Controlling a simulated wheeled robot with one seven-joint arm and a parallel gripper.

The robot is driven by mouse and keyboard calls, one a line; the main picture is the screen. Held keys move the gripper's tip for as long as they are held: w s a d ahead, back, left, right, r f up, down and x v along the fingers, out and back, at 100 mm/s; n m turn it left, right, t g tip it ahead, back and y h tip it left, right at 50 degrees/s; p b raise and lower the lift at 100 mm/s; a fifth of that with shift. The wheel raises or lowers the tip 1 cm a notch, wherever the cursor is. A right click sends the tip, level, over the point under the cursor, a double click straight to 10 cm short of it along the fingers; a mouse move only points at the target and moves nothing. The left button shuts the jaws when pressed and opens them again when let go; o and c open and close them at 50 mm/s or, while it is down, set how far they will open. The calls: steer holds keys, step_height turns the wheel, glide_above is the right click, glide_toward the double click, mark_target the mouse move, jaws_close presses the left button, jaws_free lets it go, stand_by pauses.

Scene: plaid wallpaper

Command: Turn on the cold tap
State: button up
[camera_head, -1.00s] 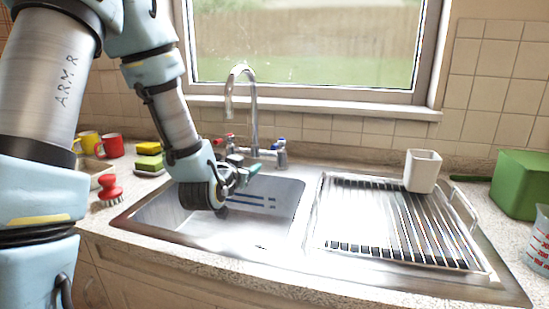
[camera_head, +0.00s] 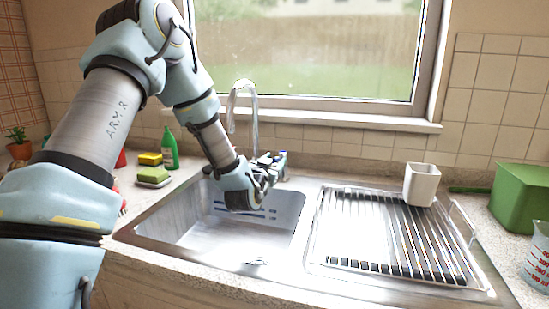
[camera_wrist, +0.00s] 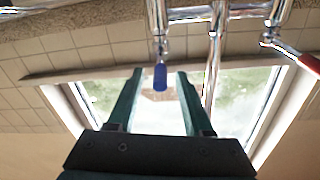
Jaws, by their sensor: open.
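The cold tap has a blue-tipped lever (camera_wrist: 160,77) on a chrome body. In the wrist view, which looks upside down, the lever lies between the two dark green fingers of my gripper (camera_wrist: 160,73). The fingers are open, with a gap on either side of the lever; I cannot tell the exact depth. In the head view my gripper (camera_head: 273,163) is at the tap base behind the sink, mostly hiding the tap body. The curved chrome spout (camera_head: 241,88) rises behind my arm. The red-tipped lever (camera_wrist: 309,64) is at the right in the wrist view.
The steel sink (camera_head: 215,250) lies below my gripper, with a drying rack (camera_head: 400,235) and a white cup (camera_head: 421,184) to the right. A green bottle (camera_head: 170,150) and sponges (camera_head: 153,176) stand left. The window sill (camera_head: 340,119) is behind the tap.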

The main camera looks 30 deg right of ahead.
steer(key=shift+w+d, duration=0.15)
jaws_close()
stand_by(0.4)
stand_by(1.0)
